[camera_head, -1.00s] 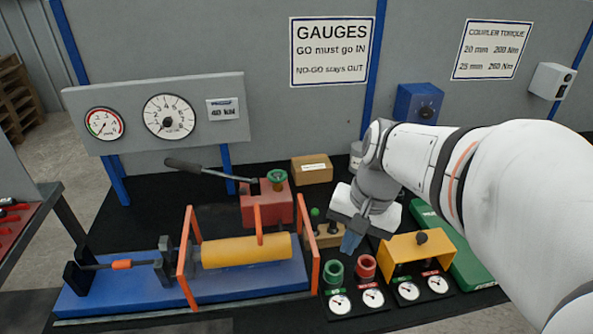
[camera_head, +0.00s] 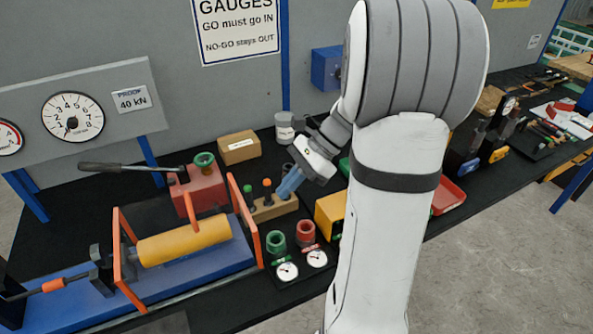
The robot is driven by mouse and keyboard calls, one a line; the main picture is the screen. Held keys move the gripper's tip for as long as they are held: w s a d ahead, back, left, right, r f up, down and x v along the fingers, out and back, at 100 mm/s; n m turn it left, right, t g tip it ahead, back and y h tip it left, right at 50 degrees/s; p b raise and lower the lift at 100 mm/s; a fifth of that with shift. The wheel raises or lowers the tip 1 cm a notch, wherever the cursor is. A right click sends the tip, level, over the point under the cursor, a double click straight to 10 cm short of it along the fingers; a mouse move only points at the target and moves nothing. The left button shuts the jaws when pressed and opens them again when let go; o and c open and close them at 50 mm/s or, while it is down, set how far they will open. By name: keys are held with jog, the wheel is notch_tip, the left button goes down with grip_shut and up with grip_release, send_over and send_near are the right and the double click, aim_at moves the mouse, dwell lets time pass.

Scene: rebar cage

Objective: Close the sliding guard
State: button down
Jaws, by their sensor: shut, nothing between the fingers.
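The guard (camera_head: 127,292) appears to be the orange framing on the blue test bed (camera_head: 190,275) at lower left. One orange frame stands at the left end of the yellow cylinder (camera_head: 185,240) and another at its right end. A short orange upright stands beside the cylinder. Whether the guard has clear panels I cannot tell. My gripper (camera_head: 282,191) has blue fingers, shut and empty, pointing down and left. It is above and right of the guard, close to a wooden block with pegs (camera_head: 272,208), and apart from the guard.
A red pump (camera_head: 198,190) with a long black lever stands behind the bed. A cardboard box (camera_head: 238,148) and white pot (camera_head: 285,128) are at the back. Green (camera_head: 276,242) and red (camera_head: 305,233) rings stand near dial gauges in front. My arm hides part of the bench.

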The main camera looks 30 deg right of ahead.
jog(key=a+f+p, duration=0.1)
jog(key=a+f, duration=0.1)
jog(key=a, duration=0.4)
jog(key=shift+a+f, duration=0.2)
jog(key=shift+a, duration=0.05)
